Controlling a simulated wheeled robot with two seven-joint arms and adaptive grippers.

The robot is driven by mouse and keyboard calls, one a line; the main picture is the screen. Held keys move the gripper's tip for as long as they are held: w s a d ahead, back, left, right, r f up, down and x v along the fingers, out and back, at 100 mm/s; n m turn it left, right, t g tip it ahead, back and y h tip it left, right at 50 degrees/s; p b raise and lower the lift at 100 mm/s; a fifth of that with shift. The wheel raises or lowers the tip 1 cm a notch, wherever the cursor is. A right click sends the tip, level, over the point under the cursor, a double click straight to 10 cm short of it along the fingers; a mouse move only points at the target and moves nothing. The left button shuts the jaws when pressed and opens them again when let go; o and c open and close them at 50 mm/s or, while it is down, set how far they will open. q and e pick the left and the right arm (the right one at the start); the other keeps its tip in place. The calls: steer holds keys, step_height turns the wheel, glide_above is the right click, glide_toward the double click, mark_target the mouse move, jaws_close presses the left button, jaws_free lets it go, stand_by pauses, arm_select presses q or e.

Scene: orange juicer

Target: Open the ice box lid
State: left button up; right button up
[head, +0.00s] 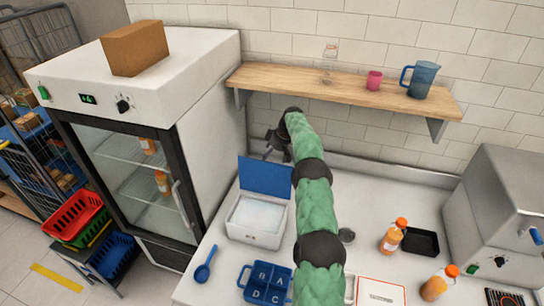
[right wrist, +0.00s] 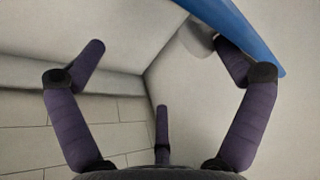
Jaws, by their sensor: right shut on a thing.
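The ice box (head: 257,238) is a white box on the counter, with a pale inside showing. Its blue lid (head: 265,176) stands raised, roughly upright, at the back of the box. In the right wrist view, the fingers of my right gripper (right wrist: 160,48) are spread around mostly empty space; the blue lid (right wrist: 254,40) runs along the right-hand finger. My left gripper is not in view.
A wooden shelf (head: 340,91) with a pink cup (head: 374,81) and a blue jug (head: 422,79) hangs above. A white fridge (head: 215,95) stands left. A blue scoop (head: 204,265), a lettered blue tray (head: 266,284) and orange bottles (head: 393,237) are on the counter.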

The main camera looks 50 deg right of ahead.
steer(key=v, duration=0.5)
steer(key=shift+d+r, duration=0.2)
steer(key=shift+r, duration=0.1)
steer(key=c, duration=0.4)
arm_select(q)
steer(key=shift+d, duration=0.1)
arm_select(e)
steer(key=v, duration=0.6)
steer(key=shift+s+r, duration=0.1)
steer(key=shift+s, duration=0.2)
steer(key=shift+w, duration=0.1)
